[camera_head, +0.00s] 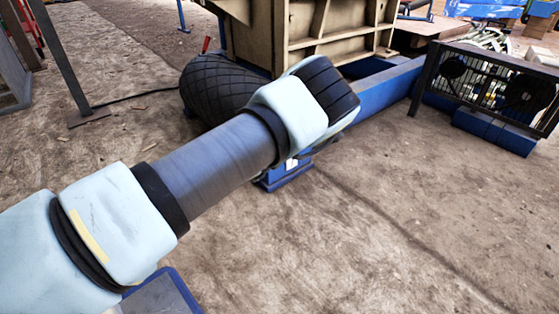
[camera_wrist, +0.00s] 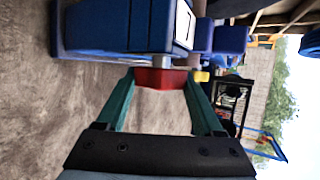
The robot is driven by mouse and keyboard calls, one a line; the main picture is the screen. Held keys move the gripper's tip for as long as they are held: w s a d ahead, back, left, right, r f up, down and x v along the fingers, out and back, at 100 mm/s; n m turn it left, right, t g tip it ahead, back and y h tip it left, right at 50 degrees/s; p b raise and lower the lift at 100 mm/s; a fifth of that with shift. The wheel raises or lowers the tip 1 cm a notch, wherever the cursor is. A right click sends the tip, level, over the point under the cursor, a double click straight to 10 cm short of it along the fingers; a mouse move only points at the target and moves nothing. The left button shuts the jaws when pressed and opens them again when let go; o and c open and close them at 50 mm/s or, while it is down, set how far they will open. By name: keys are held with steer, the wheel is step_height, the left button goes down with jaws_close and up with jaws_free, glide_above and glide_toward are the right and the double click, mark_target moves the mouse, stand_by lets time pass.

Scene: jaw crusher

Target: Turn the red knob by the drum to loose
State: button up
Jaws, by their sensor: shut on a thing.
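The red knob (camera_wrist: 160,78) shows in the wrist view, on the end of a short grey stem beside a blue housing (camera_wrist: 110,25). My gripper (camera_wrist: 160,80) has its two green fingers on either side of the knob and is shut on it. Which setting the knob is at cannot be read. In the head view the black ribbed drum (camera_head: 212,85) lies beyond my arm. My wrist hides the fingers and the knob there.
A blue base box (camera_head: 288,176) stands below my wrist. The tan crusher body (camera_head: 335,22) rises behind the drum, with a long blue beam (camera_head: 390,85) to the right. A dark fenced frame (camera_head: 490,80) stands at right. The dirt floor in front is clear.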

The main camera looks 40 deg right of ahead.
steer(key=n+h+b, duration=0.1)
steer(key=h, duration=0.1)
steer(key=h+b, duration=0.2)
steer(key=h, duration=0.1)
steer(key=shift+f+n+t, duration=0.4)
steer(key=shift+n+t+h+b, duration=0.45)
steer(key=shift+h+b, duration=0.3)
steer(key=shift+h, duration=0.45)
steer(key=shift+s+n+t+h, duration=0.1)
steer(key=shift+n+t+h, duration=0.15)
steer(key=shift+h, duration=0.15)
steer(key=shift+d+r+b, duration=0.1)
steer(key=shift+r+b, duration=0.05)
steer(key=shift+b, duration=0.15)
steer(key=o, duration=1.4)
